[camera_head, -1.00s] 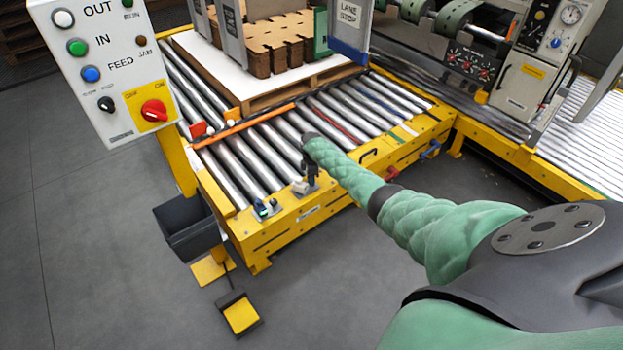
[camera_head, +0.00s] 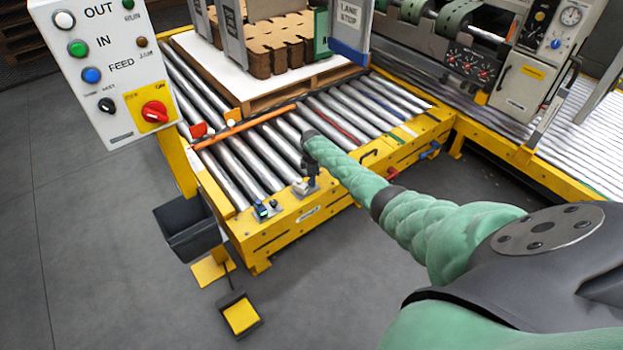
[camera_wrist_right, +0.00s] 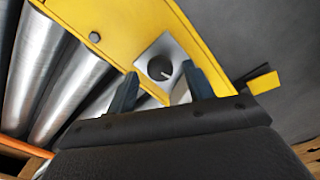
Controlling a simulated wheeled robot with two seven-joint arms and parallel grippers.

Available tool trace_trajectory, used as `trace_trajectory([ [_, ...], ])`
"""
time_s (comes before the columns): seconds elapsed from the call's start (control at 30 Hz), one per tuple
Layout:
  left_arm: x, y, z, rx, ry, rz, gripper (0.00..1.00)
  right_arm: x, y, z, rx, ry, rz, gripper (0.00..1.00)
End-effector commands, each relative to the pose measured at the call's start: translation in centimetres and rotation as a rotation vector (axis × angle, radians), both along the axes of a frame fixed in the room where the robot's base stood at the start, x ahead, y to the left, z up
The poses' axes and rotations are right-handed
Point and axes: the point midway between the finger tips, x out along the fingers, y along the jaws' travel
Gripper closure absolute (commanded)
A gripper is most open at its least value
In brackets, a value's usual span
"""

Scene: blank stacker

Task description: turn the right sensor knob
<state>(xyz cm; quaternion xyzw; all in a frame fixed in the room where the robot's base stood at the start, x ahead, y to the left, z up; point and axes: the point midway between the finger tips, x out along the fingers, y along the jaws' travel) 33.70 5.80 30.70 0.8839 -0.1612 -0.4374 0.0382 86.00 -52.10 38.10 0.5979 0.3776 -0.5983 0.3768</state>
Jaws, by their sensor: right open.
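The right sensor knob (camera_wrist_right: 160,68) is a dark round knob with a white pointer line, on a square silver plate on the yellow conveyor frame. In the right wrist view it lies between my two dark fingertips, which are apart. My right gripper (camera_wrist_right: 158,76) is open, with a finger on each side of the knob; I cannot tell if either touches it. In the head view my right gripper (camera_head: 309,180) points down at the right sensor unit (camera_head: 300,188) on the frame's front edge and partly hides it. My left gripper is out of view.
Another sensor unit (camera_head: 264,210) with a green light sits to the left on the same edge. Metal rollers (camera_head: 235,165) lie behind, with a pallet (camera_head: 300,85) of cardboard. A control panel (camera_head: 105,70) stands at left, above a dark bin (camera_head: 185,228).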

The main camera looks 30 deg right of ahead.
Motion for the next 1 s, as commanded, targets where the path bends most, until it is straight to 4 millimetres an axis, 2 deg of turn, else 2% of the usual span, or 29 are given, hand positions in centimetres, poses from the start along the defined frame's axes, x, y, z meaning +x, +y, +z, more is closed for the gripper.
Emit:
trace_trajectory([
  [0.2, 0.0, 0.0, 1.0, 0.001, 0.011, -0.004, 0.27, 0.1, -0.1, 3.7, -0.001, -0.003, 0.002, 0.48],
  [0.4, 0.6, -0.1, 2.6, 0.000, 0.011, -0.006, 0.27, 0.1, -0.1, 5.9, -0.001, -0.002, 0.001, 0.48],
  [0.6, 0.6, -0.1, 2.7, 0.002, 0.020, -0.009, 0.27, 0.0, -0.1, 6.5, 0.000, -0.001, 0.001, 0.48],
  [1.0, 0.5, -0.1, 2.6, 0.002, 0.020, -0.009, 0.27, 0.1, 0.0, 6.5, 0.000, -0.001, 0.001, 0.48],
])
